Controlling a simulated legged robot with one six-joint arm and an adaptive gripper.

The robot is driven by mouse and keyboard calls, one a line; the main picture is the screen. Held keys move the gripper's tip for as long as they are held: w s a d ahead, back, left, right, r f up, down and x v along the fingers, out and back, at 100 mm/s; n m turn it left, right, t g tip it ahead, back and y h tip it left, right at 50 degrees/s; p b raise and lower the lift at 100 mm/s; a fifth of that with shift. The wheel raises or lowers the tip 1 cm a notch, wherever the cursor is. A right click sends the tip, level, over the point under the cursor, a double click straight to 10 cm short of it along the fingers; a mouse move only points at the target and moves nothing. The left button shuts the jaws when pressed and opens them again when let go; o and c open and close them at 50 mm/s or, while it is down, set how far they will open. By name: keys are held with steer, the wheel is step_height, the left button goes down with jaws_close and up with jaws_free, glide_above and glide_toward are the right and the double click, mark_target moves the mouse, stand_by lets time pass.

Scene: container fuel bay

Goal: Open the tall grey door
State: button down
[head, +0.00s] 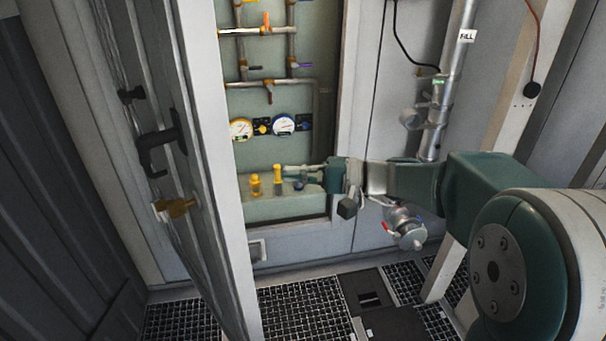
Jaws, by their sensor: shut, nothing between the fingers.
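The tall grey door (215,165) stands swung open on the left in the head view, its edge turned toward me. It bears a black handle (160,145) and a brass-coloured fitting (175,208) below it. Behind it is an open recess (290,150) with pipes, valves and two gauges. My gripper (298,174) reaches in from the right in front of the recess. It is shut and empty, to the right of the door and apart from it. Its tips appear close to two yellow fittings (266,181); whether they touch, I cannot tell.
A vertical pipe marked FILL (458,50) and a silver coupling (405,228) with a red lever are to the right of the recess. A pale post (500,130) stands near my arm. The dark grating floor (300,312) is clear below the recess.

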steer(key=s+a, duration=0.2)
steer(key=a, duration=0.5)
steer(key=shift+s+a, duration=0.2)
steer(key=shift+a, duration=0.05)
steer(key=shift+d, duration=0.1)
